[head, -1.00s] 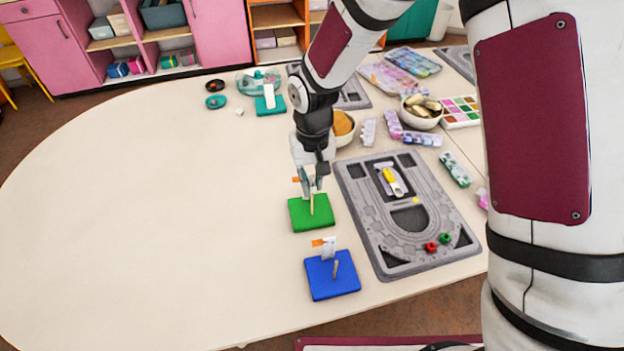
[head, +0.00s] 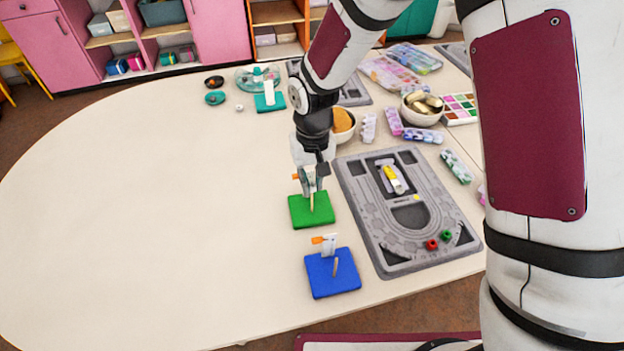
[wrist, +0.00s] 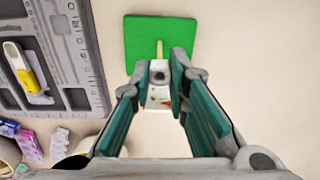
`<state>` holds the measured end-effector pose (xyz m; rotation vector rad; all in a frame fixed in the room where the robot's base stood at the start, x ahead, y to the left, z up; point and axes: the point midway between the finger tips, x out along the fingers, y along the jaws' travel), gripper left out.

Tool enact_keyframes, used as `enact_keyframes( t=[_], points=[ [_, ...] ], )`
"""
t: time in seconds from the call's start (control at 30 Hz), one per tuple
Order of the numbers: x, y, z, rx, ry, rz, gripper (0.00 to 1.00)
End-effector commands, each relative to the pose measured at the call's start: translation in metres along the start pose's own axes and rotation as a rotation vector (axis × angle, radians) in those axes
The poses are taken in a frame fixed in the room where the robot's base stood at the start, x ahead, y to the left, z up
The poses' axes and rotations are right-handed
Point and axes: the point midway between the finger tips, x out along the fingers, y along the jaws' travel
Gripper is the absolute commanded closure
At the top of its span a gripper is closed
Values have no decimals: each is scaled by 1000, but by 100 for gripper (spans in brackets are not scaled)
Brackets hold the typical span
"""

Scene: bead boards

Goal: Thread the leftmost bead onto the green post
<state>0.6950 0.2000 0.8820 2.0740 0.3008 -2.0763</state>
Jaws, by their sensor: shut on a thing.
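The green board (head: 298,214) lies flat on the table, and its pale wooden post (head: 312,202) stands up from it. My gripper (head: 312,184) is at the top of this post, fingers pointing down. In the wrist view the fingertips (wrist: 159,72) are shut on a small pale bead (wrist: 159,67) with a dark hole. The green board (wrist: 143,30) and part of the post (wrist: 159,48) show just beyond the bead. I cannot tell whether the post tip is inside the hole. A white and orange piece (wrist: 158,98) shows between the fingers, partly hidden.
The blue board (head: 318,284) with its own post (head: 336,268) is nearer, with a white and orange tag behind it. A grey bead tray (head: 366,215) holding red and green beads is close on the right. The table's left side is clear.

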Motion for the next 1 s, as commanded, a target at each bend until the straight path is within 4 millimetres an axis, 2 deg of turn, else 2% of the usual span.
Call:
enact_keyframes(
  t=[0.33,1.0],
  points=[
    [2,0,0,0,0,0,92],
    [20,0,0,0,0,0,92]
  ],
)
